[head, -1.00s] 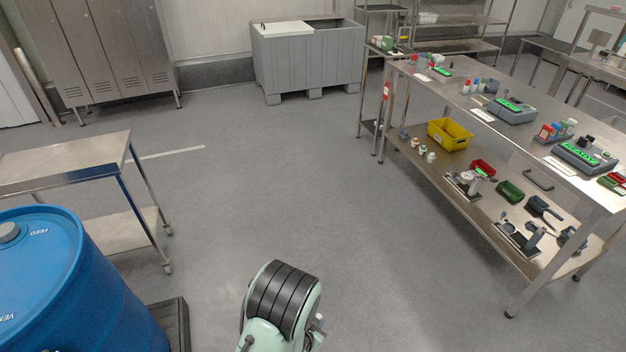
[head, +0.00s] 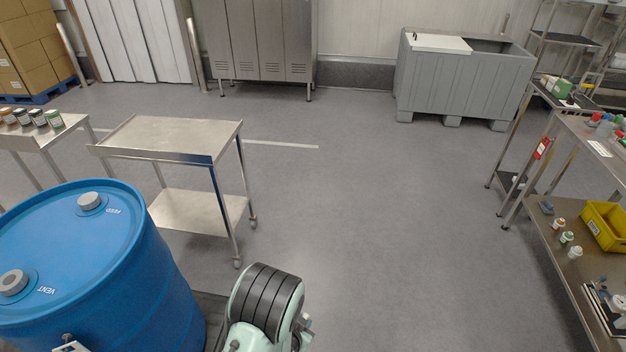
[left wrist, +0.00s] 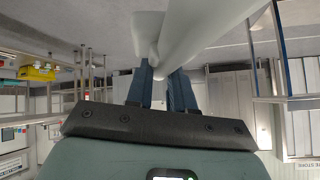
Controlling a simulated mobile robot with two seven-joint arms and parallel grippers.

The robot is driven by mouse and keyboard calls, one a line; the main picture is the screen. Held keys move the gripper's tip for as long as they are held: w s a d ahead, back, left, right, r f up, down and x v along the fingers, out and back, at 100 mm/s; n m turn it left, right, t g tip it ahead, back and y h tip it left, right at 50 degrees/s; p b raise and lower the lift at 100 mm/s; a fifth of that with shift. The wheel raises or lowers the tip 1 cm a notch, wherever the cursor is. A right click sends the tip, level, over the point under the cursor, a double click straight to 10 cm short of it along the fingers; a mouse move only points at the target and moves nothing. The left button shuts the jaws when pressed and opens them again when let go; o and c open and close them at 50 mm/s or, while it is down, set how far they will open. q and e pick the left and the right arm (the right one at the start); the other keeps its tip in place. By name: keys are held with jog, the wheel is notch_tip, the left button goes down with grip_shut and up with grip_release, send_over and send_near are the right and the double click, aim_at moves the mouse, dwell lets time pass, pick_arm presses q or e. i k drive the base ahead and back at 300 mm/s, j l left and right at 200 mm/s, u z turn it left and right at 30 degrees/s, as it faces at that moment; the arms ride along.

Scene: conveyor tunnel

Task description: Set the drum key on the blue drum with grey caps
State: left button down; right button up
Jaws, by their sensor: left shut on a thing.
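The blue drum (head: 165,270) stands upright at the left of the head view. Its top carries two grey caps, one by the word FEED (head: 90,201) and one by the word VENT (head: 12,282). In the left wrist view my left gripper (left wrist: 163,72) is shut on a pale grey piece (left wrist: 195,30), which looks like the drum key. Its far part runs out of the top of that view. Neither gripper shows in the head view, and the drum is not clear in the wrist view. My right gripper is not in view.
A steel cart (head: 170,137) stands just behind the drum. A side table with jars (head: 38,118) is at far left. A grey bin (head: 460,85) and lockers (head: 260,40) line the back. A steel workbench (head: 545,215) is at right. The middle floor is clear.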

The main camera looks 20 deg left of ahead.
aim_at(42, 237)
jog(key=i+u, duration=0.45)
jog(key=i+l+u, duration=0.1)
jog(key=i+u, duration=0.35)
jog(key=i+l+u, duration=0.3)
jog(key=u, duration=0.15)
jog(key=i+l+u, duration=0.45)
